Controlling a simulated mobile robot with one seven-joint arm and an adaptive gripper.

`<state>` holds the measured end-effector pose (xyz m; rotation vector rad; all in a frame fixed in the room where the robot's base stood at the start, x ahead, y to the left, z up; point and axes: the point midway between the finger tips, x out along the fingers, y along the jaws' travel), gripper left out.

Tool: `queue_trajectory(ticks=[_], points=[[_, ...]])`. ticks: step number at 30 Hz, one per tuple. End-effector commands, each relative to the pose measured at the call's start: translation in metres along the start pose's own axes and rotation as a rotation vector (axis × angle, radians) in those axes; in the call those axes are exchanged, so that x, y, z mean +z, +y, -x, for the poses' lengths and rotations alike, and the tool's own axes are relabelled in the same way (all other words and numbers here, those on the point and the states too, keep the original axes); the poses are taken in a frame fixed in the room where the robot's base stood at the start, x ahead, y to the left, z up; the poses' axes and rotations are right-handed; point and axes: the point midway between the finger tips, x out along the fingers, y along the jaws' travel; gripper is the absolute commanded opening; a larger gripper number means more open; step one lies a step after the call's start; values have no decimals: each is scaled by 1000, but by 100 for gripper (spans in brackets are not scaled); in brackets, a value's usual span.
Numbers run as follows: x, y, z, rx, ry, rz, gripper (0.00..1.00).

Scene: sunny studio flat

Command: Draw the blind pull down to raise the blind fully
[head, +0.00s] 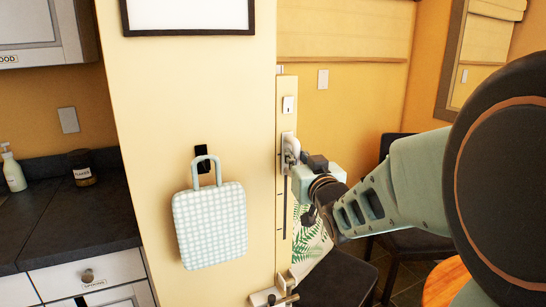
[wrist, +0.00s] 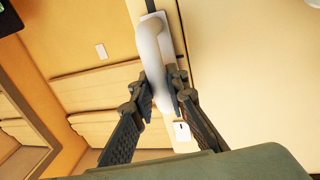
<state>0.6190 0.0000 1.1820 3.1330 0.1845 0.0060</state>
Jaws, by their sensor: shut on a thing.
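The blind pull (head: 291,147) is a pale, rounded handle on a narrow upright board (head: 286,92) at the edge of the yellow wall. In the head view it sits at the upper part of a dark vertical slot with tick marks (head: 284,210). My gripper (head: 306,160) reaches it from the right. In the wrist view the pull (wrist: 150,45) stands as a thick white bar, and my gripper (wrist: 160,97) is shut on it with a dark finger on each side. A cream folded blind (head: 345,32) hangs behind; only part of it shows.
A checked bag (head: 210,225) hangs on the wall left of the board. A small bracket (head: 272,297) juts out at the board's foot. Dark chairs (head: 338,280) and a round wooden table (head: 446,285) stand at lower right. A dark counter (head: 60,205) is at left.

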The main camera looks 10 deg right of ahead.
Motion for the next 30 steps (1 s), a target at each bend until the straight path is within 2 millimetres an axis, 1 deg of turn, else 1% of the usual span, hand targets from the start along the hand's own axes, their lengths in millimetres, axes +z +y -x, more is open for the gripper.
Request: queue_trajectory(ticks=[1,5,8,11,17,30], points=[[6,0,0,0,-4,-1,0],[17,0,0,0,-5,-1,0],[29,-1,0,-1,-6,-1,0],[44,-1,0,-1,-8,-1,0],[82,0,1,0,-10,-1,0],[176,-1,1,0,-14,-1,0]])
